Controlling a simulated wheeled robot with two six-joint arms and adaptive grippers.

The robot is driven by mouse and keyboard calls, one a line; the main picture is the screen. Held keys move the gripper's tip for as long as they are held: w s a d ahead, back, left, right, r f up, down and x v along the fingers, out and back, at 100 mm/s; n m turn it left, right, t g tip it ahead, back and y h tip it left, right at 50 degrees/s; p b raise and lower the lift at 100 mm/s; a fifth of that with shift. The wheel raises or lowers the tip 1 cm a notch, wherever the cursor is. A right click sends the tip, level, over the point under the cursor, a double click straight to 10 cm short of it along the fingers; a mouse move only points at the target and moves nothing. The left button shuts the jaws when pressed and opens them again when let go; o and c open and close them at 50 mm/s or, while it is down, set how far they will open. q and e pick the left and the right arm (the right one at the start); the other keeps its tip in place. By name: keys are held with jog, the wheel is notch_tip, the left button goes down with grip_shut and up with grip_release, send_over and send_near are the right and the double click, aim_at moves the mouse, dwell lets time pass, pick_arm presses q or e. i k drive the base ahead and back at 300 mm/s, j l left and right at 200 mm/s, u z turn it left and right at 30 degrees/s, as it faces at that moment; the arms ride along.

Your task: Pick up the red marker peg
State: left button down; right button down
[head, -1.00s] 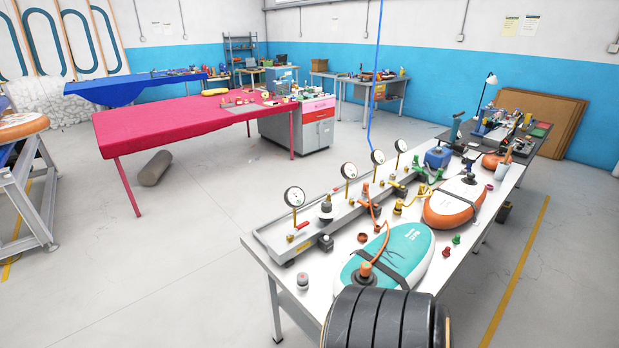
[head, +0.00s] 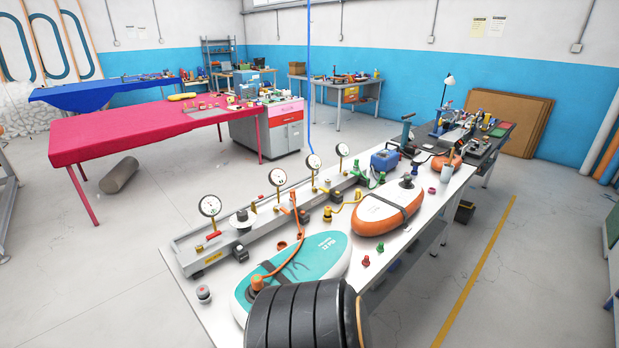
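A small red peg (head: 366,261) stands on the white workbench (head: 404,243) near its right long edge, between the teal board (head: 318,262) and the orange board (head: 378,222). A similar green peg (head: 381,248) stands just behind it. The red peg looks upright and nothing touches it. Neither of my grippers shows in the head view.
Pressure gauges (head: 278,178) stand along a grey rail at the bench's left side. Floor right of the bench is mostly clear, with a yellow line (head: 478,268).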

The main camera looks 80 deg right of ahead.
aim_at(366, 262)
jog(key=k+l+z, duration=0.2)
jog(key=l+z, duration=0.15)
jog(key=k+l+z, duration=0.15)
jog(key=l+z, duration=0.2)
jog(key=l, duration=0.2)
jog(key=l+z, duration=0.3)
jog(key=l, duration=0.2)
jog(key=k+l+z, duration=0.1)
jog(key=l+z, duration=0.25)
jog(key=l, duration=0.2)
